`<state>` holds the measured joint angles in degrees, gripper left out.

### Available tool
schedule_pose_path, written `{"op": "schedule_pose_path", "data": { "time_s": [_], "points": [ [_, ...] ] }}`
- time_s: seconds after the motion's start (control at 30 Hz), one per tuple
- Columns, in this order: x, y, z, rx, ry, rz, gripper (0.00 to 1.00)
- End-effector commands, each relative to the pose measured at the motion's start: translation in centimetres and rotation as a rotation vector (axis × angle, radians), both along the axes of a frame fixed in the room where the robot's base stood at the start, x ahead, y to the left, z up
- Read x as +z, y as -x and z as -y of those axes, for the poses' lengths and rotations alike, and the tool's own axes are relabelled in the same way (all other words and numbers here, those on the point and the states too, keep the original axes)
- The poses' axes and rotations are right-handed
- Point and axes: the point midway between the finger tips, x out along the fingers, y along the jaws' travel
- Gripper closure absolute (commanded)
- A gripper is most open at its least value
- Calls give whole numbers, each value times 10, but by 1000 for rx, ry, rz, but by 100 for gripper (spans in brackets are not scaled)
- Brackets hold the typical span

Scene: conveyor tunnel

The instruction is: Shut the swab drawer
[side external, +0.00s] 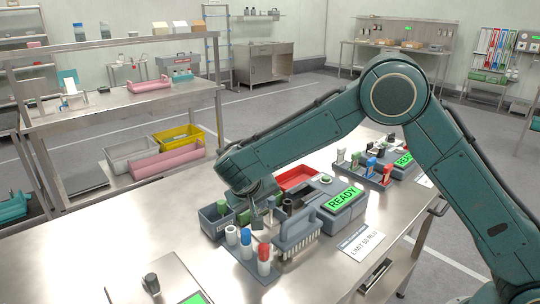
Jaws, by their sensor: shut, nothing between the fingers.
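My gripper (257,212) points down over the grey bench unit near the middle of the table, its fingers shut and empty. A small open grey compartment (213,227) with green items in it sits just left of my gripper. It may be the swab drawer, but I cannot tell for sure. An open red tray (297,177) lies behind and right of my gripper. My wrist and the items around it hide part of the unit, and I cannot tell whether the fingers touch anything.
White tubes with blue and red caps (264,258) stand in front of my gripper, beside a grey brush-like block (296,232). A green READY display (343,199) and a LIMIT card (362,243) are to the right. The table (110,260) is largely clear at left.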

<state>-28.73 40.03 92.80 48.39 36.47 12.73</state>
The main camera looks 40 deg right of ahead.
Motion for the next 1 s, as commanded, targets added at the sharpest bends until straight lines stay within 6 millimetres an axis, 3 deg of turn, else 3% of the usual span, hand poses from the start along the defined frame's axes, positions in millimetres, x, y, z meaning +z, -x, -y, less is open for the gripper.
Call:
{"op": "schedule_pose_path", "data": {
  "time_s": [0.2,0.4,1.0],
  "points": [
    [0,1,46,-7,2,-1,100],
    [0,1,72,-5,1,1,100],
    [-1,0,74,-9,6,1,100]
  ]
}}
